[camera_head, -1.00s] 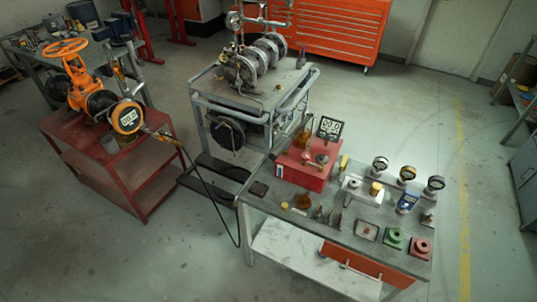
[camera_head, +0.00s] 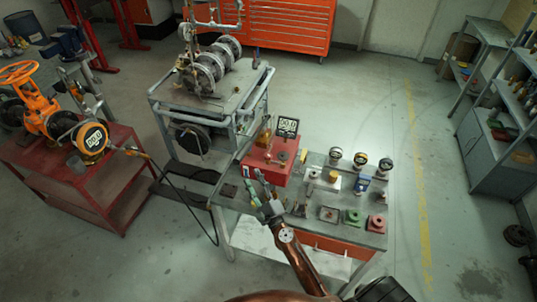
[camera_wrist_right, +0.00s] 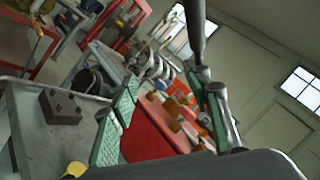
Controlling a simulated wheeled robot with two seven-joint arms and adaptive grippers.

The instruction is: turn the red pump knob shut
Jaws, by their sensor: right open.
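In the right wrist view the red pump (camera_wrist_right: 148,132) shows between and behind the open green-padded fingers (camera_wrist_right: 165,88). The gripper looks apart from the pump. My left gripper is not in view.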

